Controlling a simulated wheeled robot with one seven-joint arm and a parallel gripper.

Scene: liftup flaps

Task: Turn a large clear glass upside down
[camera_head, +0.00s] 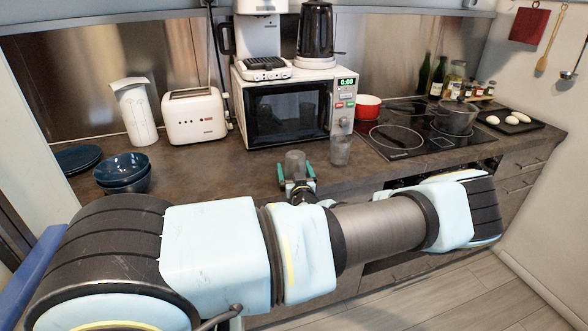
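A clear glass (295,160) shows near the counter's front edge, between the two green fingers of my gripper (296,172). The fingers are spread, one on each side of the glass; whether they touch it is too small to tell. My gripper and arm hide its lower part, so I cannot tell whether it stands on the counter or is held above it, nor which end is up. A second clear glass (341,150) stands on the counter just to the right, in front of the microwave's right side, apart from my gripper.
The microwave (290,108) stands behind the glasses, with a coffee machine and black kettle (316,30) on top. A toaster (195,115) and dark bowls (123,172) are at left. A red pot (368,107) and the hob (400,138) are at right. The counter left of my gripper is clear.

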